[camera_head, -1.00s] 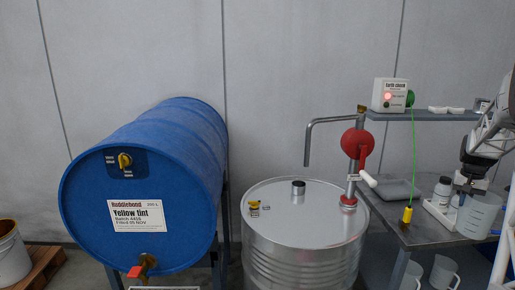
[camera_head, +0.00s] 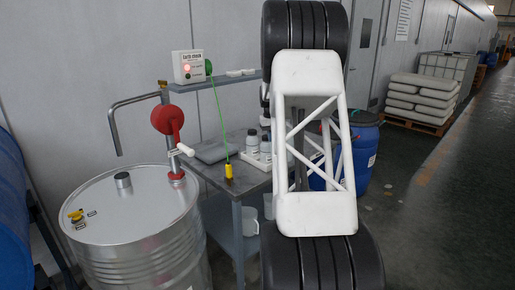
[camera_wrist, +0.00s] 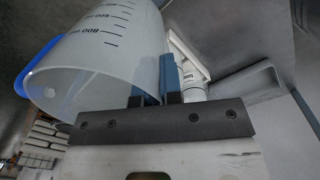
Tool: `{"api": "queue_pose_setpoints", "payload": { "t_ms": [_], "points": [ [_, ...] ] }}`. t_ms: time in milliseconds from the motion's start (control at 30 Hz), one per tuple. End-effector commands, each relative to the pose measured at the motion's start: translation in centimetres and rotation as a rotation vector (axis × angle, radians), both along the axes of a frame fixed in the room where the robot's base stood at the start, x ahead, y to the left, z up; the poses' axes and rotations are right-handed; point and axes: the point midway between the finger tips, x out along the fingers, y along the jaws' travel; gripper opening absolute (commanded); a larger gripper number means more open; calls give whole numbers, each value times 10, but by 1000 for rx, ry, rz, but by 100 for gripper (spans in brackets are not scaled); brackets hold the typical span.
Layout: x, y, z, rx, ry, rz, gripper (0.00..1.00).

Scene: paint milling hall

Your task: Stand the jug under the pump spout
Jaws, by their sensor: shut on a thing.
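The jug (camera_wrist: 95,55) is translucent white with dark volume marks, and it fills the upper left of the wrist view. My gripper (camera_wrist: 158,85) is shut on it at its right side; whether on the wall or a handle is unclear. In the head view, my arm hides both jug and gripper. The pump has a red body (camera_head: 168,120) and a white-gripped crank, on the silver drum (camera_head: 150,262). Its grey spout (camera_head: 117,130) bends down at the left, above the drum top. No jug stands under the spout.
A grey bench (camera_head: 222,178) right of the drum carries a tray, bottles and a yellow-ended green cable (camera_head: 229,172). The earth check box (camera_head: 188,67), its lamp red, sits on the shelf above. Blue barrels (camera_head: 366,150) stand behind my arm. The aisle at right is clear.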

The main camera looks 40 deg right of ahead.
Motion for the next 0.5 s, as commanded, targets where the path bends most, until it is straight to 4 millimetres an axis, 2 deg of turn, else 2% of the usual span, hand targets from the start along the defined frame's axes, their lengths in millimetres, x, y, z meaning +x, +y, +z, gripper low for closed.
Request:
{"api": "queue_pose_setpoints", "payload": {
  "t_ms": [100, 500],
  "points": [
    [10, -23, 0, -1, -1, 42, 0],
    [40, -90, 0, -1, 1, 207, 0]
  ]
}}
